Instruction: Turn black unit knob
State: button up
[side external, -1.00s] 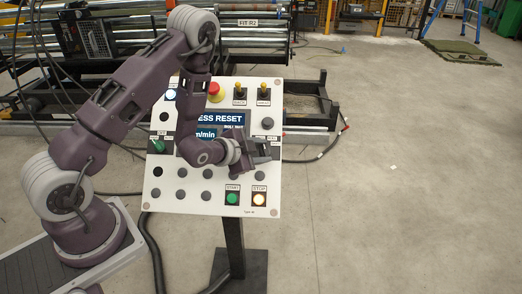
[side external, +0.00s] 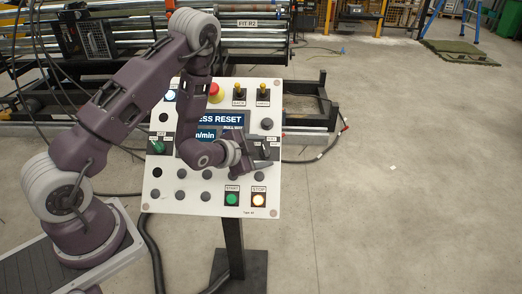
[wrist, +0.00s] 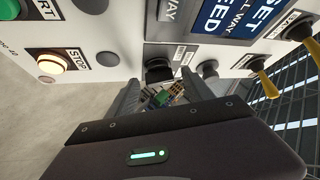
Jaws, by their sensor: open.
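The black knob (wrist: 158,68) sits on a dark plate of the white control panel (side external: 212,211). In the wrist view it lies just beyond my fingertips, roughly in line with the gap between them. My gripper (wrist: 161,88) is open, with a finger on either side of that gap, and nothing shows held. In the side view my gripper (side external: 262,150) is in front of the right part of the panel and hides the knob. I cannot tell whether the fingers touch the knob.
Near the knob are a grey button (wrist: 208,68) and yellow-tipped toggles (wrist: 260,80). The lit STOP button (side external: 259,199), green START button (side external: 232,199) and red emergency button (side external: 214,90) are on the same panel. A dark cable runs beside its post. Open floor lies right.

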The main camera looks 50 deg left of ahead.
aim_at(265, 150)
jog(key=shift+s+r, duration=0.15)
jog(key=shift+s, duration=0.15)
jog(key=v, duration=0.2)
jog(key=shift+s+d+r, duration=0.15)
jog(key=shift+s+r, duration=0.05)
jog(key=shift+r, duration=0.15)
notch_tip(265, 150, up, 7)
jog(key=shift+f, duration=0.25)
